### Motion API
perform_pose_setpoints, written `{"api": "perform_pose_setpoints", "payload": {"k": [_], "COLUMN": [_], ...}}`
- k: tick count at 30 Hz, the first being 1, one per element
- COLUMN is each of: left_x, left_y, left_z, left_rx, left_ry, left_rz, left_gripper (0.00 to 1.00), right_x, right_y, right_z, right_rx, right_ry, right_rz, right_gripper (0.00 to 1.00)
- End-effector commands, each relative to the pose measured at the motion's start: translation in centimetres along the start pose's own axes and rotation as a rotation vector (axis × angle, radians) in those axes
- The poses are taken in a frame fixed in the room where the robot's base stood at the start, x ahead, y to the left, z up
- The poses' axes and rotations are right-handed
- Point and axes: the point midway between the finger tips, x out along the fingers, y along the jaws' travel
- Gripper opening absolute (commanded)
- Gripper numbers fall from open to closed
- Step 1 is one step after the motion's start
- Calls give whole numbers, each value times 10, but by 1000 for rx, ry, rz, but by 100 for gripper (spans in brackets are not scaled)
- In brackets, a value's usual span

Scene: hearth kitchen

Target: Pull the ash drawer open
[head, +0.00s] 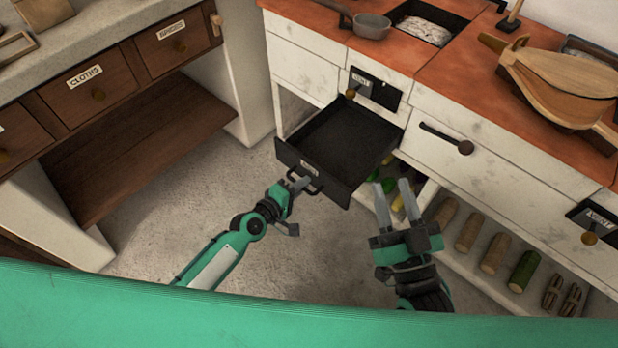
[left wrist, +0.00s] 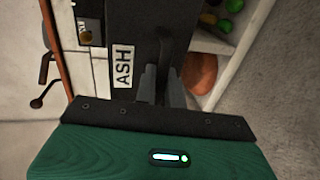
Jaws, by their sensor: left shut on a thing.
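The black ash drawer (head: 345,141) stands pulled out from the white cabinet, and its inside looks empty and dark. Its front carries a white label that reads ASH in the left wrist view (left wrist: 123,66). My left gripper (head: 298,184) is shut on the drawer's dark bar handle (head: 311,186). In the left wrist view the fingers (left wrist: 162,85) close around the handle (left wrist: 163,50). My right gripper (head: 394,200) is open and empty, to the right of the drawer's front corner, apart from it.
An open lower shelf (head: 460,262) with several logs and green and yellow things lies behind my right gripper. Bellows (head: 555,84) and a small pan (head: 371,25) sit on the red top. A bench with labelled drawers (head: 98,95) stands left. The floor (head: 190,200) between is clear.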

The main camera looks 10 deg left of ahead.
Motion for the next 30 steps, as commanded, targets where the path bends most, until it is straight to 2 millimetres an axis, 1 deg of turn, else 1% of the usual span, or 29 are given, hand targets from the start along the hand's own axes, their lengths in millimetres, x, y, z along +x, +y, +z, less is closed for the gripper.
{"api": "perform_pose_setpoints", "payload": {"k": [3, 6, 16, 17, 18, 19, 26, 30], "left_x": [-9, -12, -12, -12, -12, -12, -12, -19], "left_y": [-3, -3, -3, -3, -3, -3, -3, -3], "left_z": [0, 0, 0, 0, 0, 0, 0, 0], "left_rx": [0, -1, 0, 0, 0, 0, 0, 1], "left_ry": [0, 1, 1, 1, 1, 1, 1, 1], "left_rz": [-1, -1, 0, 0, 0, 0, 0, -1], "left_gripper": [0, 0, 0, 14, 22, 26, 26, 26], "right_x": [0, 0, 0, 0, 0, 0, 0, 1], "right_y": [0, 0, 0, 0, 0, 0, 0, 0], "right_z": [-1, -1, -1, -2, -2, -2, -2, -2], "right_rx": [-2, -2, -2, -2, -2, -2, -1, 0], "right_ry": [4, 6, 8, 8, 8, 8, 8, 3], "right_rz": [0, -1, -1, -1, -1, -1, -1, -1], "right_gripper": [36, 36, 36, 36, 36, 36, 36, 36]}}
